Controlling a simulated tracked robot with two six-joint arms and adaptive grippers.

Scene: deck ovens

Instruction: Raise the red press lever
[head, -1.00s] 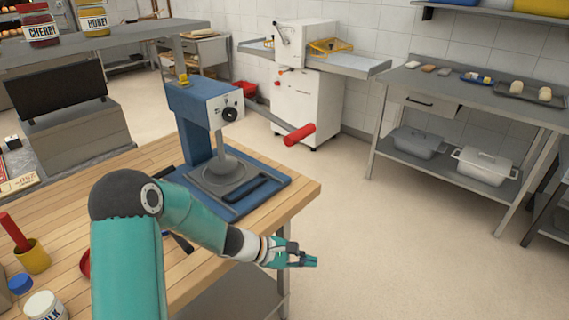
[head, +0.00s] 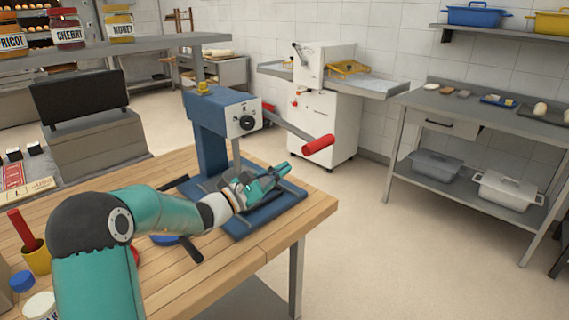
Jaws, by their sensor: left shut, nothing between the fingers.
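The blue press (head: 209,148) stands on the wooden table. Its lever ends in a red grip (head: 318,145) that sticks out to the right of the press, past the table edge. A grey rod joins the grip to the press head. My left gripper (head: 280,172) is shut and empty. It is in front of the press base, below and to the left of the red grip, and apart from it. My gripper hides the press plate and part of the base. My right gripper is not in view.
The wooden table (head: 285,232) carries jars and a yellow cup with a red-handled tool (head: 22,228) at the left. A shelf with labelled jars (head: 66,28) stands behind. The floor right of the table is clear, with a steel bench (head: 470,113) beyond.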

